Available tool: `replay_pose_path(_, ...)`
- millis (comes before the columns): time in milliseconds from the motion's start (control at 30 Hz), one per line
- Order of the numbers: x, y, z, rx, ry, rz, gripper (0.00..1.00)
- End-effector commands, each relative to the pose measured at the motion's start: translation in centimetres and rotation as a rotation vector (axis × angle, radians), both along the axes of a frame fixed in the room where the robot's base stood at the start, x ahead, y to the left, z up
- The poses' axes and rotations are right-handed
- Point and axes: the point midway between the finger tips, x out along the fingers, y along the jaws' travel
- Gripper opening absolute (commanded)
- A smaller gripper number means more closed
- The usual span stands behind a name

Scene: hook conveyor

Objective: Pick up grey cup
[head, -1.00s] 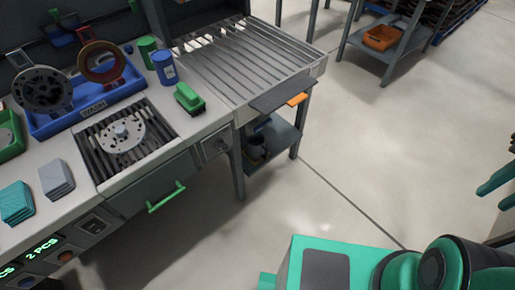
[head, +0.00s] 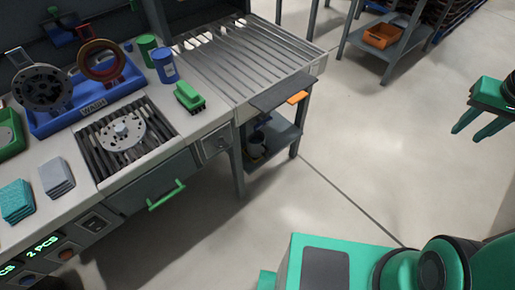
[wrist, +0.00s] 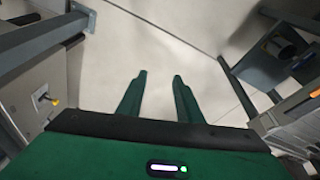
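A grey cup (head: 256,143) stands in shadow on the low shelf (head: 283,138) under the roller table in the head view, partly hidden by the table and its legs. A dark grey cylindrical thing (wrist: 282,49) on a shelf at the upper right of the wrist view looks like the same cup. My gripper (head: 464,137) is at the right edge of the head view, over open floor and well apart from the cup. In the wrist view its two green fingers (wrist: 160,76) are spread with only floor between them.
The roller table (head: 250,62) and a flat dark plate (head: 283,93) with an orange end overhang the shelf. The workbench (head: 180,140) with a green drawer handle (head: 166,195) is to the left. An orange bin (head: 382,37) sits on a far rack. The floor (head: 370,140) between is clear.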

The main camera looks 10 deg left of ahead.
Motion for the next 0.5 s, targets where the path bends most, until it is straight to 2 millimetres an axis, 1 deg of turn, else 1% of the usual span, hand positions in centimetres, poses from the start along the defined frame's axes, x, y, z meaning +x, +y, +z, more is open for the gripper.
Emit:
replay_pose_path(33,2.2,0.4,-0.9,-0.013,-0.017,0.029,0.33)
replay_pose_path(67,3.6,0.5,-1.3,-0.022,-0.033,0.045,0.33)
replay_pose_path(100,5.4,0.8,-1.8,-0.033,-0.055,0.066,0.33)
replay_pose_path(167,8.0,1.3,-2.8,-0.048,-0.087,0.098,0.33)
replay_pose_path(200,9.7,1.8,-3.4,-0.057,-0.109,0.12,0.33)
replay_pose_path(267,12.2,2.6,-4.5,-0.07,-0.142,0.153,0.33)
replay_pose_path(300,13.9,3.2,-5.2,-0.078,-0.165,0.175,0.33)
replay_pose_path(367,16.3,4.2,-6.3,-0.089,-0.199,0.208,0.33)
replay_pose_path(400,17.8,4.9,-7.1,-0.094,-0.222,0.23,0.33)
replay_pose_path(500,21.4,7.0,-9.2,-0.108,-0.281,0.285,0.33)
